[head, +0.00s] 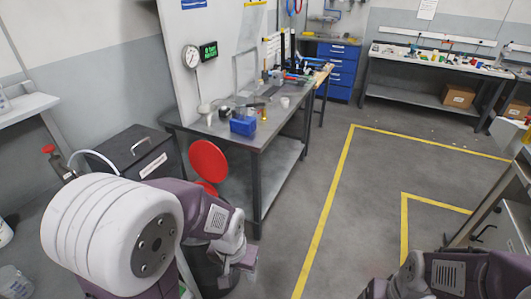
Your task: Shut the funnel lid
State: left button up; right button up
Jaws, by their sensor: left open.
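The red round funnel lid (208,160) stands raised, its flat face toward me, in front of the grey workbench. A smaller red part (207,188) shows just below it, partly hidden by my left arm. A dark drum-like body (212,274) shows lower down, mostly covered by my arm. My left gripper (240,268) is open and empty, below and to the right of the lid, apart from it. My right arm shows at the bottom right; its gripper is out of the picture.
The workbench (225,133) behind holds a blue box (243,126) and small items. A dark cabinet (150,155) stands left of the lid. A metal-framed table (500,200) is at the right edge. The floor between, with yellow lines (325,210), is clear.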

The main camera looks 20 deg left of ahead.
aim_at(207, 160)
jog(key=i+l+z, duration=0.2)
jog(key=i, duration=0.35)
jog(key=i+l+z, duration=0.2)
jog(key=i, duration=0.4)
jog(key=i+u, duration=0.8)
jog(key=i+l+u, duration=0.15)
jog(key=u, duration=0.25)
jog(key=i+l+u, duration=0.4)
jog(key=i+u, duration=0.15)
jog(key=u, duration=0.25)
jog(key=i+l+u, duration=0.15)
jog(key=u, duration=0.3)
jog(key=i+l+u, duration=0.15)
jog(key=u, duration=0.25)
jog(key=i+l+u, duration=0.1)
jog(key=u, duration=0.35)
jog(key=l+u, duration=0.25)
jog(key=u, duration=0.15)
jog(key=i+l+u, duration=0.1)
jog(key=l+u, duration=0.15)
jog(key=u, duration=0.15)
